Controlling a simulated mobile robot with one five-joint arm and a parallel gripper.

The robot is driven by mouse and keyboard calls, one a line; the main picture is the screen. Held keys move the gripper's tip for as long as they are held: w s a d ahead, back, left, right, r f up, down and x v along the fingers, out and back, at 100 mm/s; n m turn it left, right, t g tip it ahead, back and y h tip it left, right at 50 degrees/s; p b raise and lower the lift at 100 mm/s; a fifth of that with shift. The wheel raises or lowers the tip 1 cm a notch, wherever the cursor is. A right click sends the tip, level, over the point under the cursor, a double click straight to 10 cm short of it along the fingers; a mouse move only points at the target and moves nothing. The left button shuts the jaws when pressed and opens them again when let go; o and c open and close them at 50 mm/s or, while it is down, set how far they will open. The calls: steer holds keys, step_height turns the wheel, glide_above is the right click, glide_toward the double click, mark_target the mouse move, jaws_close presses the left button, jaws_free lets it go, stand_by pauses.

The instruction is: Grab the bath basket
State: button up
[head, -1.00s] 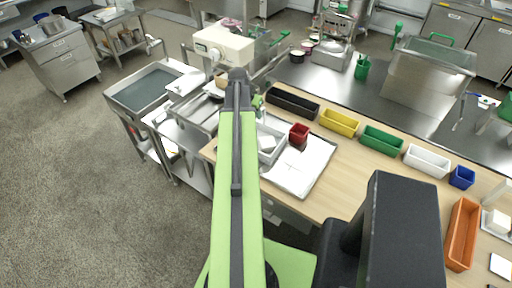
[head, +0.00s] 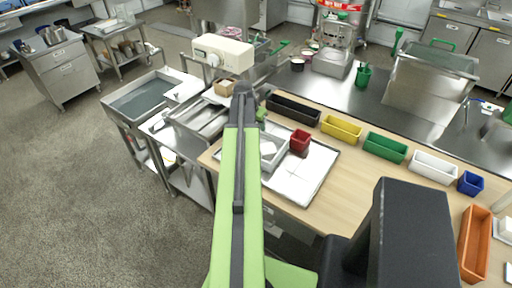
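I cannot pick out the bath basket for certain. A steel basin with a dark grey floor (head: 143,100) stands at the left. Beside it is an open steel tray-like vessel (head: 205,118), below a cream machine head (head: 222,50). A shallow grey tray (head: 272,158) lies on the wooden table, partly behind my arm. My green arm reaches up the middle of the picture to a dark joint. My gripper does not show; it seems hidden beyond that joint, so I cannot see whether it holds anything.
A steel counter (head: 440,110) runs behind. A steel cart (head: 55,65) stands far left. The floor at left (head: 90,200) is clear.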

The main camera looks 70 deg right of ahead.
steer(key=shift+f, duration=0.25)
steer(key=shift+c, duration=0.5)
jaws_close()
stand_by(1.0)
